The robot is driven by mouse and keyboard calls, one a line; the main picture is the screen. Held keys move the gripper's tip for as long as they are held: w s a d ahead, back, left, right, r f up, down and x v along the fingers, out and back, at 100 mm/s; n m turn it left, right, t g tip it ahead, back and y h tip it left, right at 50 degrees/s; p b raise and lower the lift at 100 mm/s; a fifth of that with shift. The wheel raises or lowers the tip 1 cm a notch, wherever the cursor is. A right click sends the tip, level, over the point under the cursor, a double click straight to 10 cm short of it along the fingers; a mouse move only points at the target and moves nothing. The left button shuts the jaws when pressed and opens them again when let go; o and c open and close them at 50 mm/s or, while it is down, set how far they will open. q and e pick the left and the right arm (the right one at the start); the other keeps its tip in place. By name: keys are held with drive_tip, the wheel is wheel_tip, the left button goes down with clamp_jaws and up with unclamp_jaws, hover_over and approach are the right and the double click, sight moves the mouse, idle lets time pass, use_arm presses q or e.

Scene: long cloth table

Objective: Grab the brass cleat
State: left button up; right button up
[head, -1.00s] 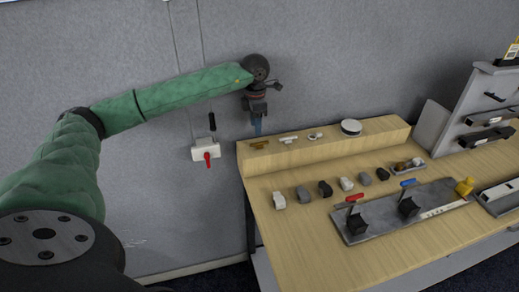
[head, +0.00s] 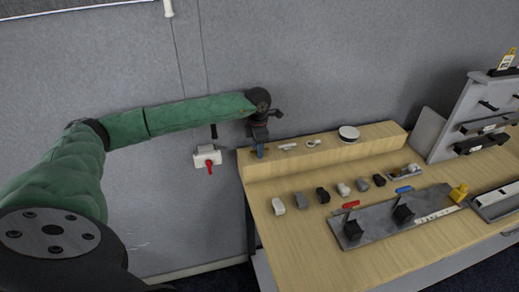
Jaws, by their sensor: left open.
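My left gripper (head: 260,153) points down at the left end of the raised wooden ledge, its bluish fingers low at the ledge top. It is open. The brass cleat's spot lies right at the fingertips, and the fingers and distance hide most or all of the cleat. I cannot tell whether the fingers touch it or stand around it. A white cleat-like piece (head: 288,146) lies just to the right on the same ledge. My right gripper is not in view.
Along the ledge (head: 375,142) are a pale ring-like piece (head: 313,142) and a round white disc (head: 348,133). Several small blocks and a grey plate (head: 375,232) with clamps lie lower on the table. A wall switch (head: 208,158) is left of the ledge.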

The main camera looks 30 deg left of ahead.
use_arm(q)
drive_tip(key=shift+f, duration=0.4)
clamp_jaws()
drive_tip(key=shift+r, duration=0.15)
